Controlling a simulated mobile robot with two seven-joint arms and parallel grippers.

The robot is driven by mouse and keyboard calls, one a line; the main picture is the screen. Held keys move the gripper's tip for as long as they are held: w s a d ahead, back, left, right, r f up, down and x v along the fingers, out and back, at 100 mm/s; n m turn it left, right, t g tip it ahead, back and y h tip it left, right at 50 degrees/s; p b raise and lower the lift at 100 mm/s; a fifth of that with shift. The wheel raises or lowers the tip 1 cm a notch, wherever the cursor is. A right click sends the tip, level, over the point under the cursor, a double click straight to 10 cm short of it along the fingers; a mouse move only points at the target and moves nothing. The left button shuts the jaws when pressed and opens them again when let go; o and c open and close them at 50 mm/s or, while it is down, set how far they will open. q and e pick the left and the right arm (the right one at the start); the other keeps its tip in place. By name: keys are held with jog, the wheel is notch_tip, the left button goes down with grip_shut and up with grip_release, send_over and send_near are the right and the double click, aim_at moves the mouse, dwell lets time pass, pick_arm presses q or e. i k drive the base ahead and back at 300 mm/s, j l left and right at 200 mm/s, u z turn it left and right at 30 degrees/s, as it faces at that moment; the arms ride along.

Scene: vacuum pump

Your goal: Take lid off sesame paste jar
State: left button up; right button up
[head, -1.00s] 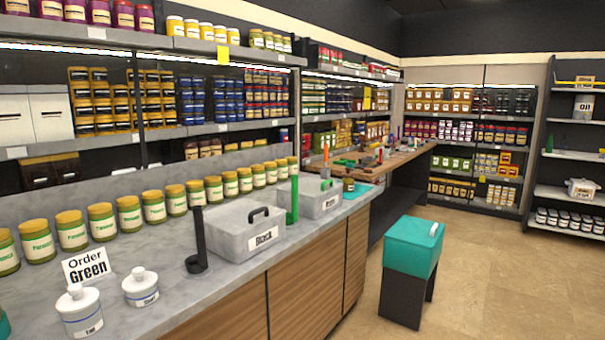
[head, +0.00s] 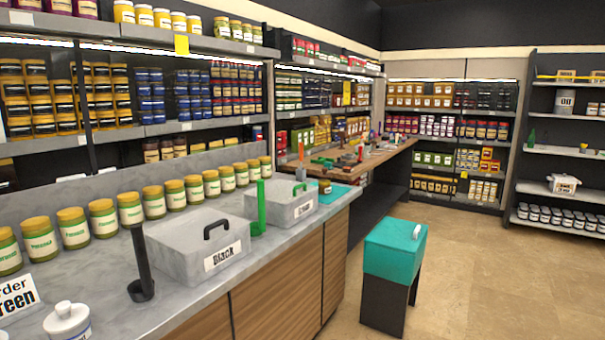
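I cannot tell which jar is the sesame paste jar, as the labels are too small to read. A row of jars with yellow lids (head: 131,207) stands along the back of the grey counter, all with lids on. A single small jar (head: 325,187) stands farther along, by the turquoise mat. Neither of my grippers is in view.
On the counter (head: 190,297) are a grey "Black" box (head: 180,245), a second grey box (head: 283,208), a black upright holder (head: 141,285), a green one (head: 258,218) and a white lidded pot (head: 68,322). A teal-topped stool (head: 393,248) stands right; floor (head: 490,270) beyond is clear.

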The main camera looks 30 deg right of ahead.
aim_at(324, 175)
jog(key=i+l+u, duration=0.15)
jog(key=l, duration=0.25)
jog(key=i+l+u, duration=0.1)
jog(key=l, duration=0.35)
jog(key=i+l+u, duration=0.15)
jog(key=l, duration=0.25)
jog(key=l+u, duration=0.15)
jog(key=l, duration=0.3)
jog(key=i+l, duration=0.1)
jog(key=l, duration=0.5)
jog(key=i+l, duration=0.1)
jog(key=l, duration=0.45)
jog(key=i+l+u, duration=0.1)
jog(key=l, duration=0.5)
